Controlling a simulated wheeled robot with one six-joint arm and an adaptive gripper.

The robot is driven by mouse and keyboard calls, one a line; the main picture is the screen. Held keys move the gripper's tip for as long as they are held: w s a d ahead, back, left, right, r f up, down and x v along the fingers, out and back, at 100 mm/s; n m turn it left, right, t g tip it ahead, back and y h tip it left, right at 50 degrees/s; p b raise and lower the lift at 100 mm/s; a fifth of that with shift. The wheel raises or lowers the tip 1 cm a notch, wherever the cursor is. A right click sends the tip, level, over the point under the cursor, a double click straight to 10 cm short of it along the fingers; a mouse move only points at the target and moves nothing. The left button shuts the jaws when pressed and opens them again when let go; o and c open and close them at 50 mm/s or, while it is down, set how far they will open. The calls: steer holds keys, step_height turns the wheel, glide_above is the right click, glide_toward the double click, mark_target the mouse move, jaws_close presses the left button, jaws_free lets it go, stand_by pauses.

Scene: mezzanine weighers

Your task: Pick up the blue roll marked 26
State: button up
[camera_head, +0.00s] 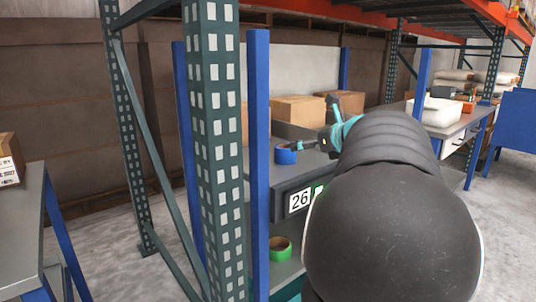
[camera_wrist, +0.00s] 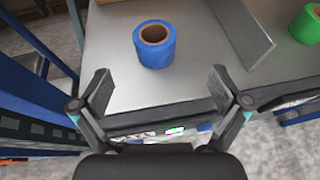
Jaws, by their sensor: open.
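The blue roll (camera_head: 285,155) stands on end on a grey shelf (camera_head: 312,166), near its front edge. In the wrist view the blue roll (camera_wrist: 154,55) shows its brown cardboard core from above. A white label reading 26 (camera_head: 299,199) is on the shelf's front edge below the roll; no number is legible on the roll itself. My gripper (camera_wrist: 160,88) is open and empty, its fingers spread on the near side of the roll, apart from it. In the head view my arm hides much of the gripper and the shelf to the right.
A grey upright plate (camera_wrist: 242,35) stands right of the roll, with a green roll (camera_wrist: 306,25) beyond it. Cardboard boxes (camera_head: 298,110) sit behind. A blue post (camera_head: 258,150) and a dark rack upright (camera_head: 216,150) stand left. Another green roll (camera_head: 280,249) lies lower down.

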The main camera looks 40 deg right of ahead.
mark_target(287, 146)
steer(key=x, duration=0.6)
steer(key=shift+w+a, duration=0.15)
steer(key=shift+w, duration=0.05)
steer(key=x, duration=0.5)
steer(key=shift+w+a+r, duration=0.15)
steer(key=shift+a, duration=0.15)
steer(key=c, duration=1.3)
